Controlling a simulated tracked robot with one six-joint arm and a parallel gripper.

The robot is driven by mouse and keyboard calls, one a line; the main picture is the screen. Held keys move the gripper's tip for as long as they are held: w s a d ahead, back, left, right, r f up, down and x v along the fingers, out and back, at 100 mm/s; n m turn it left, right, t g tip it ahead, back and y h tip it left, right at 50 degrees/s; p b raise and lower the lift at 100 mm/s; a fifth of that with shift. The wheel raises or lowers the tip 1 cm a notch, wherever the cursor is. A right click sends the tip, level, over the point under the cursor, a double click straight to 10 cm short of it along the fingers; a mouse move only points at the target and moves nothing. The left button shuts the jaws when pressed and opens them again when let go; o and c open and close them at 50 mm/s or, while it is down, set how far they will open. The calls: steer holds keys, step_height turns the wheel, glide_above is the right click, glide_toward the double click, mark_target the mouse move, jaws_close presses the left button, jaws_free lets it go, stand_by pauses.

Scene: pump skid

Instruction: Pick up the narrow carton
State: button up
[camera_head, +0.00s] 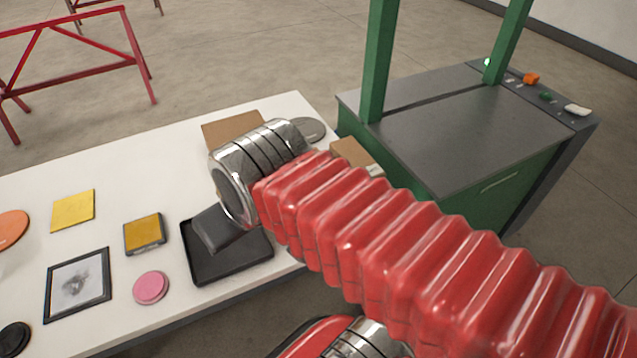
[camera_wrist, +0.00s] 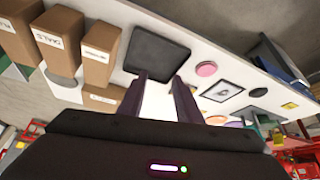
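Several brown cartons stand at the left of the wrist view. The slimmest-looking one, likely the narrow carton (camera_wrist: 98,52), has a printed label on its face and stands beside the carton marked DIALS (camera_wrist: 60,38). In the head view, brown cartons (camera_head: 232,126) show partly behind my arm; I cannot tell which is the narrow one. In the head view my gripper (camera_head: 216,230) is over the black tray.
The black tray (camera_head: 205,278) lies on the white table (camera_head: 110,168). A pink disc (camera_head: 151,287), a framed picture (camera_head: 78,285), a yellow square (camera_head: 73,210) and a dark-edged yellow block (camera_head: 145,233) lie leftward. A green-framed machine (camera_head: 450,130) stands right of the table.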

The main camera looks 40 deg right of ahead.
steer(key=shift+o, duration=0.5)
steer(key=o, duration=0.3)
steer(key=shift+w+d, duration=0.25)
steer(key=shift+d, duration=0.05)
steer(key=o, duration=0.8)
steer(key=w+d+m, duration=0.1)
steer(key=w+d, duration=0.1)
steer(key=d, duration=0.4)
steer(key=w+d+f, duration=0.1)
steer(key=w+d, duration=0.2)
steer(key=d, duration=0.3)
steer(key=shift+w+d+f+m+g+h, duration=0.15)
steer(key=shift+w+f+m+g+h, duration=0.1)
steer(key=shift+m+g+h, duration=0.15)
steer(key=shift+m+h, duration=0.3)
steer(key=shift+m, duration=0.5)
steer(key=d+f, duration=0.1)
steer(key=d, duration=0.3)
steer(key=d+f, duration=0.1)
steer(key=d, duration=0.4)
steer(key=d+f, duration=0.1)
steer(key=d, duration=0.3)
steer(key=shift+w+d, duration=0.15)
steer(key=shift+d, duration=0.25)
steer(key=shift+g, duration=0.3)
steer(key=shift+f, duration=0.1)
steer(key=shift+x, duration=4.3)
steer(key=shift+w, duration=0.1)
steer(key=shift+x, duration=2.55)
